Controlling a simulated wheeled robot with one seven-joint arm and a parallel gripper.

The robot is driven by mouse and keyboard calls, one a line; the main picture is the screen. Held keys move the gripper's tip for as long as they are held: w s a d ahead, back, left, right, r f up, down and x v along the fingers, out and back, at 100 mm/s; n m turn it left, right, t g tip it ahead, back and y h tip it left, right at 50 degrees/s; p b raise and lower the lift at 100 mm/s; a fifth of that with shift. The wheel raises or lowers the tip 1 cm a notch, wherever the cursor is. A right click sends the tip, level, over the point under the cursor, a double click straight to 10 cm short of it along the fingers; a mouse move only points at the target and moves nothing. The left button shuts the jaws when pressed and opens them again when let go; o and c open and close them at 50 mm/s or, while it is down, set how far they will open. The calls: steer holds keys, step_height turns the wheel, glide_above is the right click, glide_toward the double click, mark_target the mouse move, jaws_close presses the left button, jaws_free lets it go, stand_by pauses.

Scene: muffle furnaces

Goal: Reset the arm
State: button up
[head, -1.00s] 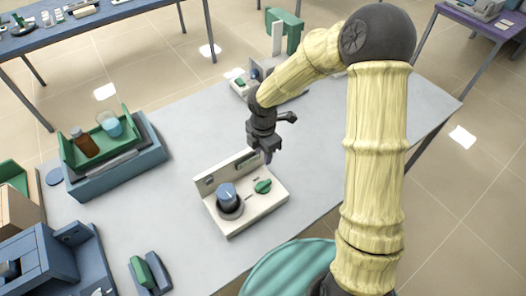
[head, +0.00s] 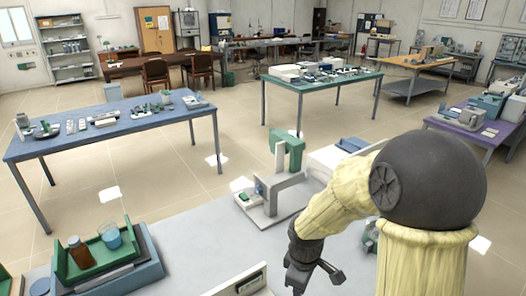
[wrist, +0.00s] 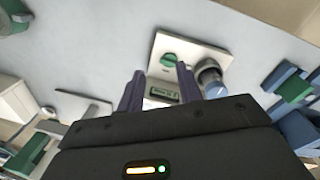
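My gripper (head: 298,278) hangs at the lower middle of the head view, at the end of my bent arm. In the wrist view, its two dark fingers (wrist: 158,82) are spread apart with nothing held between them. Beyond them is a white control unit with a green knob (wrist: 180,61), a blue knob (wrist: 213,88) and a small display (wrist: 163,93). The gripper is apart from this unit. In the head view only the unit's upright back panel (head: 240,284) shows at the bottom edge.
The grey worktop (head: 205,246) carries a green tray (head: 92,258) with a brown bottle (head: 79,252) and a beaker (head: 110,236) at left. A white-and-green instrument (head: 274,190) stands behind my gripper. A blue table (head: 115,128) and a green-topped table (head: 322,82) stand farther back.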

steer(key=s+d+r+m+t, duration=0.1)
steer(key=s+d+r+m, duration=0.3)
steer(key=m, duration=0.8)
steer(key=shift+s+d+r+t, duration=0.3)
steer(key=shift+s+d, duration=0.55)
steer(key=shift+s, duration=0.35)
stand_by(0.4)
